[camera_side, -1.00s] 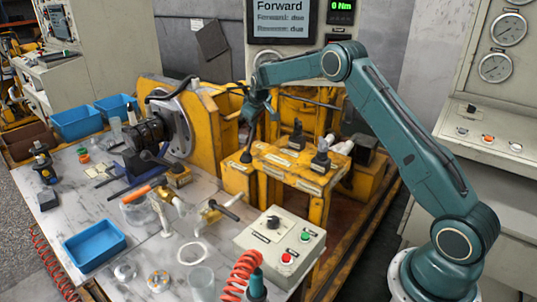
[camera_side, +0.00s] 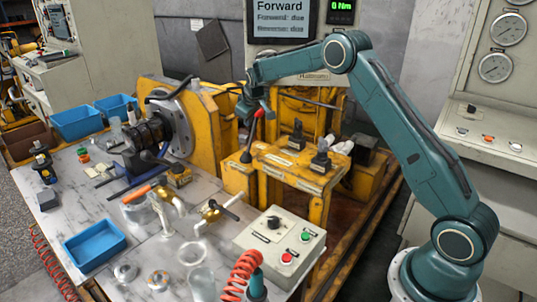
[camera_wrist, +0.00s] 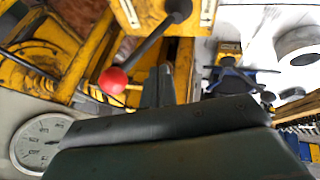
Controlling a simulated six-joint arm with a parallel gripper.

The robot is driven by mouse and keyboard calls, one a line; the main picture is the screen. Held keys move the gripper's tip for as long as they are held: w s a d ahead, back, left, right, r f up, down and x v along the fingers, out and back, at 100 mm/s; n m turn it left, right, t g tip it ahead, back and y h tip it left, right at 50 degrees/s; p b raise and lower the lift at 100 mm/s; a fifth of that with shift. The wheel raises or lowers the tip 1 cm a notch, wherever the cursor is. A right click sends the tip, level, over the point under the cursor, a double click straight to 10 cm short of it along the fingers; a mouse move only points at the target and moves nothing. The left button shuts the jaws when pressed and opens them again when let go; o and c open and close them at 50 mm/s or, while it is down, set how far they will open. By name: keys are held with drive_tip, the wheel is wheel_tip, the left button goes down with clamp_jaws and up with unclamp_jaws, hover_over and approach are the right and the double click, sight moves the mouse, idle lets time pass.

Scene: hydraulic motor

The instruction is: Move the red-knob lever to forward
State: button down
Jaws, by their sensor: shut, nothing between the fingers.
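The red knob (camera_wrist: 112,81) sits on a dark lever shaft (camera_wrist: 150,40) that rises from the yellow console in the wrist view. In the side view the knob (camera_side: 259,113) shows just right of and below my gripper (camera_side: 249,108), and the shaft leans slightly right from its base on the console (camera_side: 285,168). My gripper is shut and empty. In the wrist view its dark fingers (camera_wrist: 159,85) are beside the knob, with a visible gap between them. The side view does not show clearly whether they touch.
The yellow housing and motor flange (camera_side: 178,125) are at the left. A screen (camera_side: 280,18) reads "Forward", with "Forward: due" and "Reverse: due" below. A button box (camera_side: 278,238) stands in front.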

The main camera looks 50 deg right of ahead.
drive_tip(key=d+v, duration=0.1)
drive_tip(key=v, duration=0.8)
drive_tip(key=shift+s+r, duration=0.15)
drive_tip(key=shift+r, duration=0.3)
drive_tip(key=shift+d, duration=0.1)
drive_tip(key=s+a+r+y, duration=0.1)
drive_tip(key=s+a+r, duration=0.45)
drive_tip(key=s, duration=0.45)
drive_tip(key=s+a+r+y, duration=0.1)
drive_tip(key=s+a+r, duration=0.45)
drive_tip(key=s, duration=0.45)
drive_tip(key=s+a+f, duration=0.2)
drive_tip(key=s, duration=0.5)
drive_tip(key=s+a+f, duration=0.2)
drive_tip(key=s, duration=0.6)
drive_tip(key=s+a+f+m+y, duration=0.1)
drive_tip(key=s+a+f, duration=0.1)
drive_tip(key=s, duration=0.6)
drive_tip(key=shift+a, duration=0.6)
drive_tip(key=shift+w, duration=0.1)
